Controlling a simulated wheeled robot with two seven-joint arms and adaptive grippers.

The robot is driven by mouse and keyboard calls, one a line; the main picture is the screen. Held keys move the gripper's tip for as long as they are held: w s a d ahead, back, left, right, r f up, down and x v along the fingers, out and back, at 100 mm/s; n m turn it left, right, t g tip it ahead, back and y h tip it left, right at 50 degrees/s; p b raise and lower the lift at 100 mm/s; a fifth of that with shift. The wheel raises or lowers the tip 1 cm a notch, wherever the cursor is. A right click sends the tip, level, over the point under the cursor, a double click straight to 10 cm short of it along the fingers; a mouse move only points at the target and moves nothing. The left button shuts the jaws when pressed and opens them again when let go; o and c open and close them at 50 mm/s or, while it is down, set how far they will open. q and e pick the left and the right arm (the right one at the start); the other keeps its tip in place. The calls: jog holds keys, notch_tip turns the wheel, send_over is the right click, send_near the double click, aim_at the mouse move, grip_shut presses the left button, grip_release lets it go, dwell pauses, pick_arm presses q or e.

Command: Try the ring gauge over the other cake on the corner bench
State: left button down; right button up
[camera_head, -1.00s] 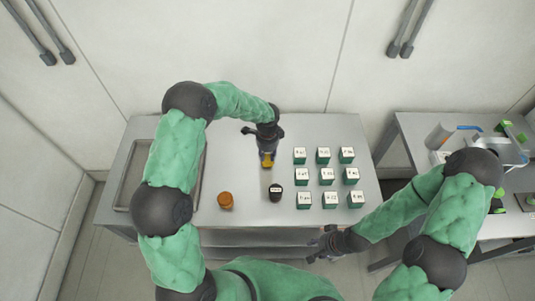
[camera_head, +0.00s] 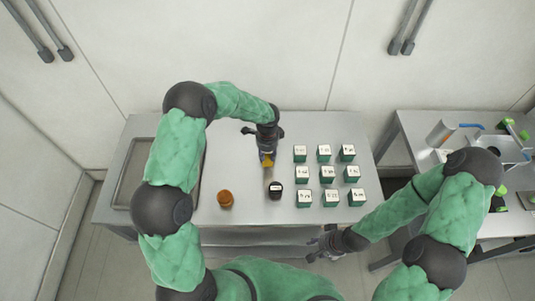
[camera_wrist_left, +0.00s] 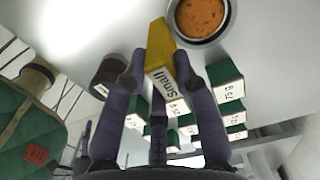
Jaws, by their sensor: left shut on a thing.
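My left gripper (camera_head: 267,160) is shut on the yellow grip of the ring gauge (camera_wrist_left: 160,55), marked "Small". It holds this over the middle of the bench. In the left wrist view an orange, speckled round cake (camera_wrist_left: 200,15) sits inside a pale rim beside the yellow grip. I cannot tell whether that rim is the gauge's ring. In the head view an orange-brown round (camera_head: 225,199) stands left of and nearer than the gripper. A dark round (camera_head: 275,192) with a white label stands just in front of it. My right gripper (camera_head: 322,245) looks open and empty, off the front edge.
Several green blocks with white labelled tops (camera_head: 328,175) stand in rows on the bench (camera_head: 235,150), right of the gripper. A shallow tray (camera_head: 139,170) is at the left end. A second bench (camera_head: 415,130) at the right carries several tools.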

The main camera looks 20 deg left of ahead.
aim_at(267, 166)
pick_arm(q)
jog(key=shift+f+b, duration=1.55)
jog(key=shift+f, duration=0.5)
dwell(0.5)
jog(key=shift+r, duration=0.1)
dwell(0.9)
jog(key=shift+r+p, duration=2.9)
jog(key=shift+r, duration=1.95)
jog(key=shift+a, duration=0.1)
